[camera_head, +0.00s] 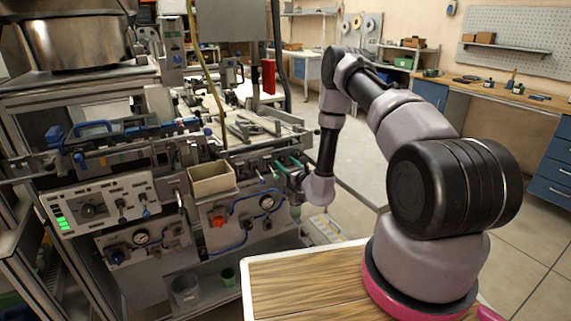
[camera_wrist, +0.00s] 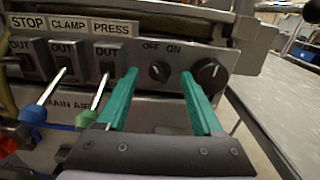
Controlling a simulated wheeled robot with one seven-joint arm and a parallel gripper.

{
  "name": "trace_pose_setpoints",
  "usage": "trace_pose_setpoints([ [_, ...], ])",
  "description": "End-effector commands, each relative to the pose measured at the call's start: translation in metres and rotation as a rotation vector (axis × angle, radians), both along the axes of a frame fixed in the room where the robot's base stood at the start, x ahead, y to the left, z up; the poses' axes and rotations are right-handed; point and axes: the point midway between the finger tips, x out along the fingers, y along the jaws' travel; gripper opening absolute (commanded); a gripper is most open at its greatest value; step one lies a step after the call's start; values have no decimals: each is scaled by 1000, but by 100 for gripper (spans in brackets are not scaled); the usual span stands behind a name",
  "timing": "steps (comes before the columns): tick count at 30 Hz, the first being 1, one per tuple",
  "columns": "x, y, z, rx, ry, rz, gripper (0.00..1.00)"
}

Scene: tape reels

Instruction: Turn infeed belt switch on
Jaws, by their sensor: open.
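In the wrist view a small black rotary switch (camera_wrist: 158,71) sits on a grey panel under the labels OFF and ON. No infeed belt label is readable, and I cannot tell for sure which way the switch points. My gripper (camera_wrist: 159,76) is open, with its two teal fingers apart on either side of this switch and nothing held between them. In the head view my gripper (camera_head: 288,166) is at the right end of the machine's front, and the switch cannot be made out there.
A larger black knob (camera_wrist: 211,75) is just right of the right finger. To the left are STOP, CLAMP and PRESS levers with coloured balls, the green ball (camera_wrist: 87,119) near the left finger. A beige bin (camera_head: 212,180) and a control box (camera_head: 100,205) are on the machine front.

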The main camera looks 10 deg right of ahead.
Motion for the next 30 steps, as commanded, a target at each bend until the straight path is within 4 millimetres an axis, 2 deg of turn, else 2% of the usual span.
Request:
trace_pose_setpoints([
  [3, 6, 2, 0, 1, -1, 0, 68],
  [11, 8, 3, 0, 1, 1, 0, 68],
  [12, 8, 3, 0, 1, 1, 0, 60],
  [14, 7, 3, 0, 1, 1, 0, 37],
  [15, 7, 3, 0, 1, 0, 0, 22],
  [17, 7, 3, 0, 1, 0, 0, 0],
  [30, 7, 2, 0, 69, 23, 0, 0],
])
